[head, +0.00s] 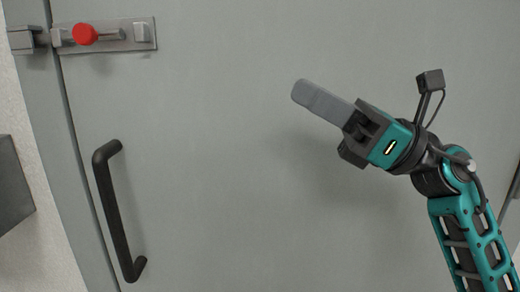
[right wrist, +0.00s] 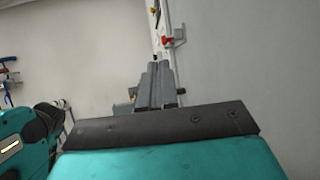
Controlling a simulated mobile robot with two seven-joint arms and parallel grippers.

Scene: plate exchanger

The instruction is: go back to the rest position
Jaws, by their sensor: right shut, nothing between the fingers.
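My right gripper (head: 302,91) is in the right half of the head view, in front of a large grey door panel (head: 230,190). Its grey fingers are together with nothing between them, and they point up and to the left. They touch neither the handle nor the latch. In the right wrist view the shut fingers (right wrist: 157,75) point away from the camera. My left gripper does not show in the head view.
A sliding latch (head: 140,34) with a red knob (head: 85,34) is at the door's upper left. A black bar handle (head: 113,212) is below it. A dark box-like thing (head: 12,185) stands at the left edge. The space between gripper and handle is free.

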